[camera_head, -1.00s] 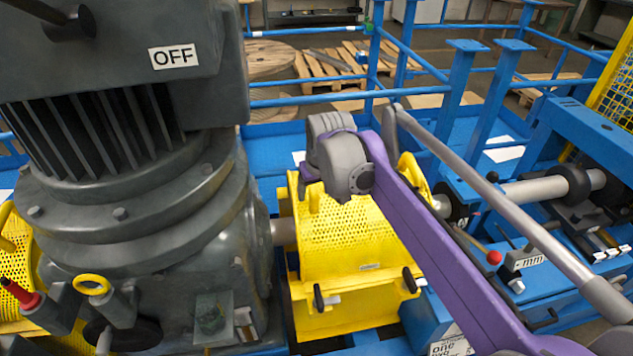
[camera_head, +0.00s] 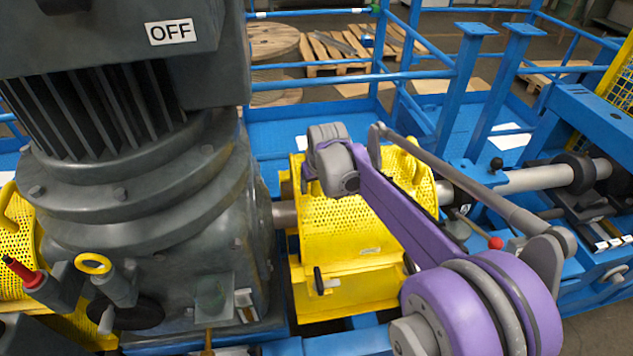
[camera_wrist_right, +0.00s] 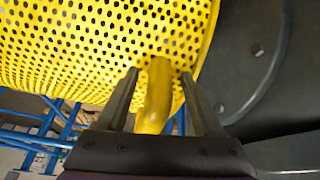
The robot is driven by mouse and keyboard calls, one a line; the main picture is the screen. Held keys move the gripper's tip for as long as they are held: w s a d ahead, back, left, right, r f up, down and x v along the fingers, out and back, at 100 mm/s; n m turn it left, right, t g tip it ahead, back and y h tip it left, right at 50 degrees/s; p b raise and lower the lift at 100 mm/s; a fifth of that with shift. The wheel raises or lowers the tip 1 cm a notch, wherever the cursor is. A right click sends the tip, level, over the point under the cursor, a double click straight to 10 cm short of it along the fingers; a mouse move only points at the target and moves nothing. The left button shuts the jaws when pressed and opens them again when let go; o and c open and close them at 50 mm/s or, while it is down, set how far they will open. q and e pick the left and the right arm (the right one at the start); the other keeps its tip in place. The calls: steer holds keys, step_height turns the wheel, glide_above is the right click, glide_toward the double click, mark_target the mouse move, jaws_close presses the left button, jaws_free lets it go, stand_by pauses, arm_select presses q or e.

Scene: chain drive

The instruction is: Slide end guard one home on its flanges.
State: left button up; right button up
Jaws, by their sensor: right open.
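A yellow perforated guard (camera_head: 335,228) stands right of the grey motor and gearbox in the head view, around the shaft line. I take it for end guard one; no label on it is readable. My right arm reaches over it, and its wrist hides part of the guard's top and the gripper there. In the right wrist view, my right gripper (camera_wrist_right: 160,76) is open, with one finger on each side of the guard's yellow handle (camera_wrist_right: 157,98). Whether a finger touches the handle is unclear. The flanges cannot be made out. My left gripper is not in view.
The large grey motor (camera_head: 130,190) with an OFF sign stands close on the left. A bare shaft (camera_head: 530,180) and blue frame lie to the right. Another yellow guard (camera_head: 12,250) shows at the far left. Blue railings (camera_head: 320,90) run behind.

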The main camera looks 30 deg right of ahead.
jaws_close()
stand_by(0.3)
stand_by(1.1)
